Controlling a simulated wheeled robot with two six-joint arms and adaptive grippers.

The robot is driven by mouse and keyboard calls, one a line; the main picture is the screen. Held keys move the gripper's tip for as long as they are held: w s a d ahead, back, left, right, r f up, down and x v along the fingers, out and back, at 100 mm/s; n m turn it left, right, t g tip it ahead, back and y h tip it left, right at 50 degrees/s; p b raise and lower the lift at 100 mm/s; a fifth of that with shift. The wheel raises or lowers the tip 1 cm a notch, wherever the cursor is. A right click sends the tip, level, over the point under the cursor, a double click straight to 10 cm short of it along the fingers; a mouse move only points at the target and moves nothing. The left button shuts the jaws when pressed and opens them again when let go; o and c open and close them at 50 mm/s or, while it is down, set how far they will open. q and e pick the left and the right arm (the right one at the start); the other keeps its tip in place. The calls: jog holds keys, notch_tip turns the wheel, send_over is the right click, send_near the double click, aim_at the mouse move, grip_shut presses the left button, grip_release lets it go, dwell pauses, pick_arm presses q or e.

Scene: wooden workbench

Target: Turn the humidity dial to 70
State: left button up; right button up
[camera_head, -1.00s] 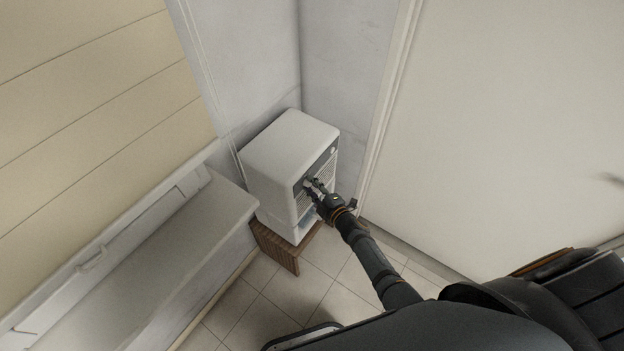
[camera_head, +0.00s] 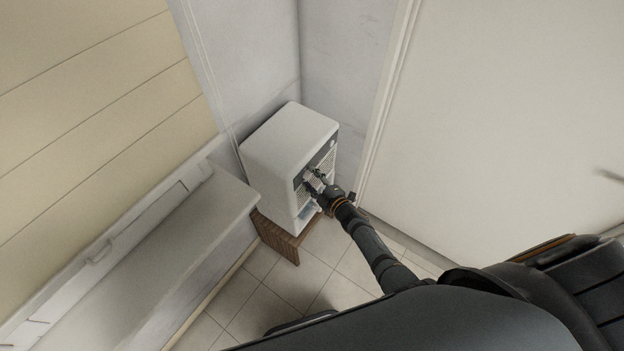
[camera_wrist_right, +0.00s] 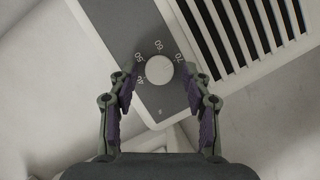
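The humidity dial (camera_wrist_right: 159,70) is a round white knob on a dark grey panel (camera_wrist_right: 112,22), seen in the right wrist view. Printed numbers ring it, among them 50, 60 and 70; a pointer mark on the knob is too small to make out. The dial sits on a white dehumidifier-like appliance (camera_head: 284,134). My right gripper (camera_wrist_right: 162,88) is open, with its two fingers on either side of the dial; contact with the knob cannot be told. In the head view the right gripper (camera_head: 312,180) is at the appliance's front. My left gripper does not show.
The appliance stands on a low wooden stand (camera_head: 275,237) in a wall corner. A pale bench-like ledge (camera_head: 170,245) lies to its left and a large white door or panel (camera_head: 510,120) to its right. Slatted vents (camera_wrist_right: 240,35) sit beside the dial panel. The tiled floor (camera_head: 265,300) is clear in front.

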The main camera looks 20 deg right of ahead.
jog(key=shift+s, duration=0.2)
jog(key=v, duration=1.1)
jog(key=shift+s+d, duration=0.2)
jog(key=shift+r, duration=0.15)
